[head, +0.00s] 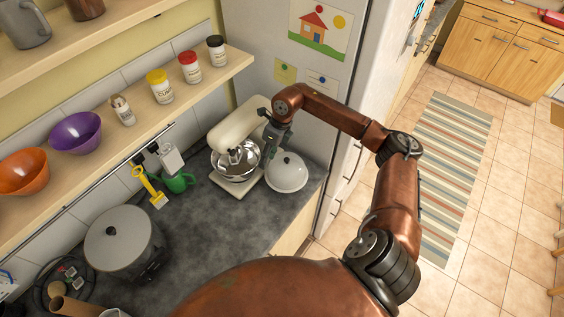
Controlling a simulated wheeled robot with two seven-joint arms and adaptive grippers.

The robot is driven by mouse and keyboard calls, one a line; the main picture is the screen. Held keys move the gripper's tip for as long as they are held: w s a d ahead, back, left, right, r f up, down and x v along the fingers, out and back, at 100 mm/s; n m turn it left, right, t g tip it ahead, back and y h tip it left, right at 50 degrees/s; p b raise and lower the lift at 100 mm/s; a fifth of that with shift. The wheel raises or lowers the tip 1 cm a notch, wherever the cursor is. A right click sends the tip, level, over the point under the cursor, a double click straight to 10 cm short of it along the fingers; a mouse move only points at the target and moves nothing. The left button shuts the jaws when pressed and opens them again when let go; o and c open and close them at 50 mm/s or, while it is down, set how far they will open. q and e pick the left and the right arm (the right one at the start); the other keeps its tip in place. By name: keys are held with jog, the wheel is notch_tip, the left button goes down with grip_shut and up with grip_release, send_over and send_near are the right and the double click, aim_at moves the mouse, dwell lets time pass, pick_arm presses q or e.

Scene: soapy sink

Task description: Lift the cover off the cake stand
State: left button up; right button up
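A pale dome cover (288,176) with a small knob on top sits on the dark counter, right of the stand mixer. It appears to be the cake stand's cover. The stand under it is mostly hidden, and I cannot make it out clearly. My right gripper (266,152) points down between the mixer bowl and the cover, just left of the knob. It is small and dark here, and I cannot tell whether its fingers are open or shut. No grip on the knob is visible. My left gripper is not in view.
The cream stand mixer (238,128) with its metal bowl (229,172) stands close left of the cover. The fridge (262,75) rises behind. The counter's middle is clear.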

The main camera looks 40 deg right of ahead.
aim_at(286, 159)
jog(key=d+h, duration=0.1)
jog(key=d, duration=0.1)
jog(key=d+r+h, duration=0.1)
jog(key=d, duration=0.2)
jog(key=s+d+r+g, duration=0.1)
jog(key=d, duration=0.2)
jog(key=shift+d+r+m+h, duration=0.2)
jog(key=shift+m+h, duration=0.1)
jog(key=shift+h, duration=0.1)
jog(key=shift+d+f, duration=0.1)
jog(key=shift+f, duration=0.2)
jog(key=f+p, duration=0.1)
jog(key=f, duration=0.1)
jog(key=f+p, duration=0.1)
jog(key=f, duration=0.1)
jog(key=f+p, duration=0.1)
jog(key=f, duration=0.1)
jog(key=shift+w+a, duration=0.1)
jog(key=shift+a, duration=0.25)
jog(key=shift+f, duration=0.55)
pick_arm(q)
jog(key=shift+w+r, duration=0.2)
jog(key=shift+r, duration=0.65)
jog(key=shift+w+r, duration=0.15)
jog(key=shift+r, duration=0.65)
pick_arm(e)
grip_shut()
